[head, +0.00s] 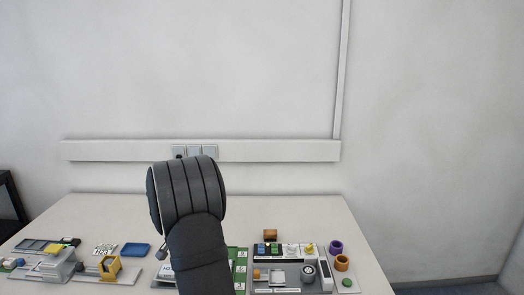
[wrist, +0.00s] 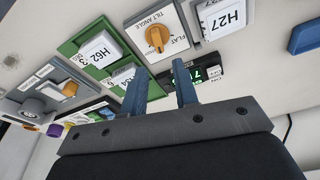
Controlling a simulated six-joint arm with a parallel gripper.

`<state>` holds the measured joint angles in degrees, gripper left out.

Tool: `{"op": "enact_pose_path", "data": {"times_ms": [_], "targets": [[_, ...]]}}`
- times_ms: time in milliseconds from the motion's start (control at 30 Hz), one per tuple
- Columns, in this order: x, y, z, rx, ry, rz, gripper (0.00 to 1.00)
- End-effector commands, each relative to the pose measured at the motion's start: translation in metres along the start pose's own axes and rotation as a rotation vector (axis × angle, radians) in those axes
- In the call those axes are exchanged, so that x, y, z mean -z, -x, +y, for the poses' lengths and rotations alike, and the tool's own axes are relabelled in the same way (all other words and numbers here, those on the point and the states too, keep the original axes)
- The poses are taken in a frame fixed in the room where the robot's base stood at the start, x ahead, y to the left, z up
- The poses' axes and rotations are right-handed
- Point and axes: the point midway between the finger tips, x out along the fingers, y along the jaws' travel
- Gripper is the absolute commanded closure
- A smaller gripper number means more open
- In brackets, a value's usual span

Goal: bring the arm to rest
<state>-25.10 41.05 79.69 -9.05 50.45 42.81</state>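My arm shows in the head view as a dark grey ribbed link (head: 187,195) rising in front of the table. My gripper does not clearly show in the head view; the arm hides it. In the wrist view my gripper (wrist: 160,90) has two blue fingers standing apart with nothing between them, so it is open and empty. Beyond the fingers are labelled cards on the table, one reading H27 (wrist: 222,20) and one reading H62 (wrist: 96,50). An orange knob (wrist: 157,38) sits on a plate marked tilt angle.
The white table (head: 300,212) stands against the wall. A grey panel (head: 290,276) with knobs and small blocks lies right of my arm, with purple (head: 336,247) and orange (head: 342,263) rings beside it. A blue tray (head: 136,249) and a yellow holder (head: 110,266) lie left.

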Motion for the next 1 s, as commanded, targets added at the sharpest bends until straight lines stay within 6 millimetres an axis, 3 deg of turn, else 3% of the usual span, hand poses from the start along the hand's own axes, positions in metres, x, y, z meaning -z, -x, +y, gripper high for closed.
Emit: {"op": "enact_pose_path", "data": {"times_ms": [300, 500, 1000], "targets": [[-0.010, -0.046, 0.001, -0.002, 0.000, -0.004, 0.73], [-0.013, -0.064, 0.000, -0.001, 0.000, -0.002, 0.73], [-0.012, -0.060, 0.000, -0.002, -0.010, 0.000, 0.73]]}}
